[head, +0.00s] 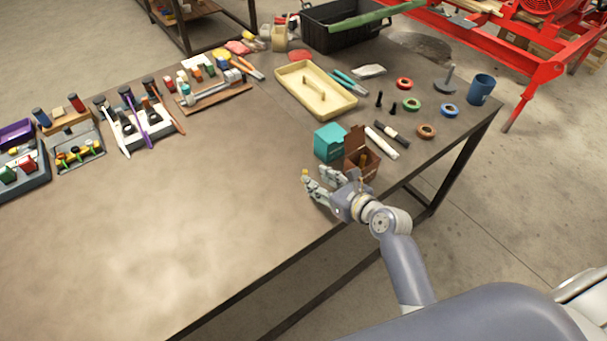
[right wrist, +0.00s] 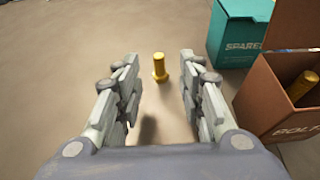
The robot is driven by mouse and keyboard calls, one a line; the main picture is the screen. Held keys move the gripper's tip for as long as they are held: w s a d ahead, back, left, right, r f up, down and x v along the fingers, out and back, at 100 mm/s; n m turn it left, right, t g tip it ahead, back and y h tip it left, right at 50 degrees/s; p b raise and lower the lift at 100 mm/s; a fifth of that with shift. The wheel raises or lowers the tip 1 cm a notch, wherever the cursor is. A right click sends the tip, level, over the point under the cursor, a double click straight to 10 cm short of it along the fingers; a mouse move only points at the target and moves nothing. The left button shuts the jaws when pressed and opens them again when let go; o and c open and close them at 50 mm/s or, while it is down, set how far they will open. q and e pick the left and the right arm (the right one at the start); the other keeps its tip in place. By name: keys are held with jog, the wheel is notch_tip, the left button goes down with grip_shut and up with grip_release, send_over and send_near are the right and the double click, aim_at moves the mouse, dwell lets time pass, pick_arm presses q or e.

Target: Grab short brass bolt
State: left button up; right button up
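A short brass bolt (right wrist: 160,67) stands upright on the table, just beyond and between the fingertips of my right gripper (right wrist: 158,72) in the right wrist view. In the head view the bolt (head: 305,173) shows as a small yellow bit by the tips of my right gripper (head: 315,176). The gripper is open, with nothing between its fingers. Another brass bolt (right wrist: 302,88) sticks up in the open brown box (right wrist: 280,110) marked BOLT at the right. My left gripper is not in view.
A teal box (head: 329,141) marked SPARE stands beside the brown box. A cream tray (head: 335,105), a white rod (head: 381,143) and coloured rings lie behind. Tool racks (head: 140,120) stand at the far left. The table left of the gripper is bare.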

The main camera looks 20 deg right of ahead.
aim_at(305, 171)
jog(key=shift+w+a+f, duration=0.2)
jog(key=shift+w+f, duration=0.05)
jog(key=shift+w, duration=0.35)
jog(key=shift+w+a+f, duration=0.1)
jog(key=shift+w+a, duration=0.05)
jog(key=shift+w, duration=0.2)
jog(key=x, duration=0.3)
jog(key=shift+w+a, duration=0.15)
jog(key=shift+w+a+f, duration=0.1)
jog(key=shift+w+f, duration=0.15)
jog(key=shift+w, duration=0.25)
jog(key=shift+c, duration=0.2)
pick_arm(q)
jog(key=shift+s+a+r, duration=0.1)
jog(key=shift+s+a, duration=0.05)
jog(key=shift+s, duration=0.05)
pick_arm(e)
grip_shut()
